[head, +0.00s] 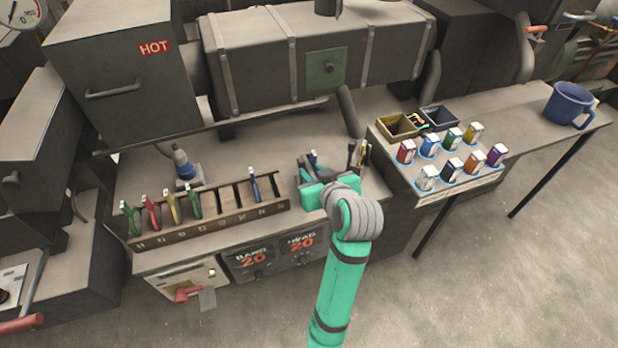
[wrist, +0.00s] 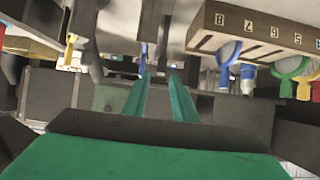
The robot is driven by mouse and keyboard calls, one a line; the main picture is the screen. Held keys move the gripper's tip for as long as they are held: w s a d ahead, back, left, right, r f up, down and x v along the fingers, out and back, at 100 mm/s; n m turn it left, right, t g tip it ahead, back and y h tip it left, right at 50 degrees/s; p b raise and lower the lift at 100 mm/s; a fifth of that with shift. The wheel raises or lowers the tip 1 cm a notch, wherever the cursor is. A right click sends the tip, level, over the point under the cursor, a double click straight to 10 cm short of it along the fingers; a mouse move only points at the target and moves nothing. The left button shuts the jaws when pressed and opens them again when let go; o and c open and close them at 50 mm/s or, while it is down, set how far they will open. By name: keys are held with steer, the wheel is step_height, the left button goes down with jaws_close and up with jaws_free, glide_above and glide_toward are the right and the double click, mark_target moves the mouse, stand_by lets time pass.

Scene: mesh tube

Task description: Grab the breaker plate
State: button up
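No object in either view can be named with certainty as the breaker plate. My gripper (head: 313,172) is over the right part of the bench in the head view, right of the numbered rack. In the wrist view its two green fingers (wrist: 160,76) stand apart, with a gap between them and nothing clearly held. A slim blue piece (wrist: 143,56) shows by the left fingertip; whether they touch is unclear. In the head view a small blue piece (head: 313,157) shows beside my gripper, which partly hides what is there.
The wooden rack (head: 220,212) holds several coloured-handled tools, with empty slots between the green and blue ones. A blue-topped bottle (head: 184,165) stands behind it. A side table (head: 408,179) carries small coloured boxes and two bins. A blue mug (head: 569,104) stands farther right. The HOT-labelled machine (head: 120,60) rises behind.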

mark_target(302, 161)
steer(key=x, duration=0.4)
steer(key=shift+a+r+x, duration=0.1)
steer(key=shift+r+x, duration=0.05)
steer(key=shift+x, duration=1.05)
steer(key=shift+a+r+x, duration=0.15)
steer(key=shift+r+x, duration=0.05)
steer(key=shift+x, duration=1.05)
steer(key=shift+w, duration=0.1)
steer(key=shift+c, duration=0.3)
jaws_close()
steer(key=shift+r, duration=0.15)
